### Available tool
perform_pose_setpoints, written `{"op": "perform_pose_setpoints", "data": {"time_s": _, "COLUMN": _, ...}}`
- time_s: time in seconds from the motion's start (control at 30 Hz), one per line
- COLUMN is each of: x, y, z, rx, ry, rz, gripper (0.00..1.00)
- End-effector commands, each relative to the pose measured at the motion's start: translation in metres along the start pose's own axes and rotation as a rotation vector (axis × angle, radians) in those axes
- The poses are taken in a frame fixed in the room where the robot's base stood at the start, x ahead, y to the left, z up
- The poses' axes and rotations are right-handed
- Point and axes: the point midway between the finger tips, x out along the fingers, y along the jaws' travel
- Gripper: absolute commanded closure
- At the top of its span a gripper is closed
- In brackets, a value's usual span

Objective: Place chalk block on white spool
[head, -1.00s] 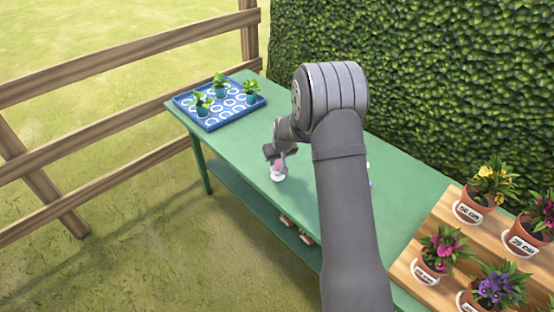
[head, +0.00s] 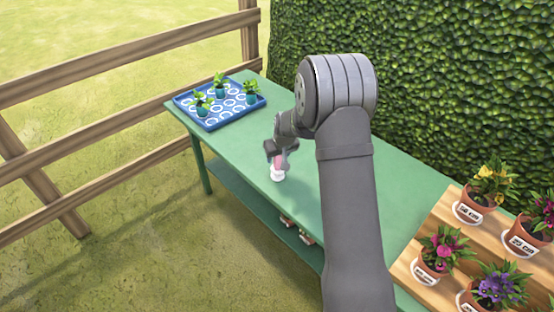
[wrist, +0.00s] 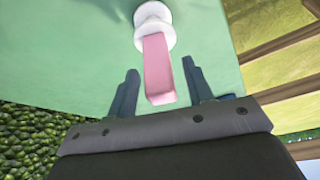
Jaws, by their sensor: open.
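The pink chalk block (wrist: 157,65) stands on end on the white spool (wrist: 152,14) in the wrist view. In the head view the block (head: 282,161) shows as a small pink patch above the spool (head: 277,175), which is on the green table. My gripper (wrist: 160,66) is open, with one finger on each side of the block's near end and a visible gap on both sides. In the head view my gripper (head: 279,150) is just above the spool and partly hides the block.
A blue tray (head: 204,122) with several small potted seedlings is at the table's far left end. A wooden stand (head: 438,212) with several potted flowers is at the right. The green table (head: 237,158) is bare around the spool. A hedge stands behind, a wooden fence at left.

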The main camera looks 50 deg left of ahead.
Motion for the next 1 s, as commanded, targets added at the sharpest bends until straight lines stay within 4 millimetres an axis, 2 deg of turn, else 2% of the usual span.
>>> {"op": "perform_pose_setpoints", "data": {"time_s": 0.03, "x": -0.012, "y": 0.000, "z": -0.001, "rx": 0.000, "ry": 0.003, "rz": 0.001, "gripper": 0.53}}
{"op": "perform_pose_setpoints", "data": {"time_s": 0.2, "x": -0.045, "y": 0.000, "z": -0.001, "rx": 0.000, "ry": 0.003, "rz": 0.001, "gripper": 0.53}}
{"op": "perform_pose_setpoints", "data": {"time_s": 0.5, "x": -0.086, "y": 0.000, "z": 0.000, "rx": 0.000, "ry": 0.001, "rz": 0.001, "gripper": 0.53}}
{"op": "perform_pose_setpoints", "data": {"time_s": 0.7, "x": -0.093, "y": 0.000, "z": 0.000, "rx": 0.000, "ry": 0.000, "rz": 0.001, "gripper": 0.53}}
{"op": "perform_pose_setpoints", "data": {"time_s": 1.0, "x": -0.093, "y": 0.000, "z": 0.000, "rx": 0.000, "ry": 0.000, "rz": 0.000, "gripper": 0.53}}
